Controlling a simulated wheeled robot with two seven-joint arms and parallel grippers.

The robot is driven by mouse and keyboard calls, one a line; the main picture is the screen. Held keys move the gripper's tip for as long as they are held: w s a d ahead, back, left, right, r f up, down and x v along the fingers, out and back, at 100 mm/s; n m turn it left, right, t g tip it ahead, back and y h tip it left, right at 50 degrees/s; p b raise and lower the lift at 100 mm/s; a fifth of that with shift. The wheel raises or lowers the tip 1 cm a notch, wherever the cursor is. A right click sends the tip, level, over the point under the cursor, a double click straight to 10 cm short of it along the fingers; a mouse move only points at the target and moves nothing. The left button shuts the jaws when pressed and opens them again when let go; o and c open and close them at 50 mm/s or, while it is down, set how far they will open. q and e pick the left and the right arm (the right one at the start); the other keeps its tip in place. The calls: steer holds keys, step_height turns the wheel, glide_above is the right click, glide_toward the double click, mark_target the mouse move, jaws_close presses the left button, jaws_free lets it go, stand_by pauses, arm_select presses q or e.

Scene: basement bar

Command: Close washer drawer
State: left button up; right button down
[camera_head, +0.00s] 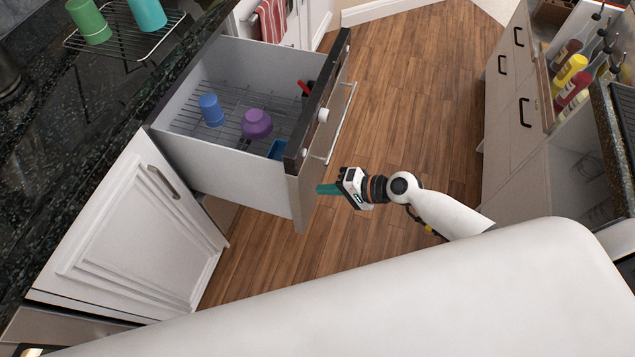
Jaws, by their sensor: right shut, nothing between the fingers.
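The washer drawer (228,168) is pulled out from under the dark counter at the left. Its front panel has a black top edge, a white knob and a long bar handle (341,124) on the outer face. Inside, a blue cup (211,110), a purple bowl-like item (257,124) and small blue and red items lie on a wire rack. My right gripper (324,189) is shut and empty, its teal fingertips pointing left at the lower outer face of the drawer front. They look very close to the panel; I cannot tell whether they touch. My left gripper is not in view.
A white cabinet door (143,232) stands left of the drawer. The dark counter carries a wire rack with green and teal cups (90,21). Wooden floor (420,90) is clear between the drawer and the right-hand cabinets (510,90). Bottles (568,75) stand at the right.

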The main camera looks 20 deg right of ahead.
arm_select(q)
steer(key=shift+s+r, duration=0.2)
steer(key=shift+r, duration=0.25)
arm_select(e)
steer(key=shift+w+a, duration=0.7)
steer(key=shift+a, duration=0.35)
steer(key=shift+w+a+r, duration=0.1)
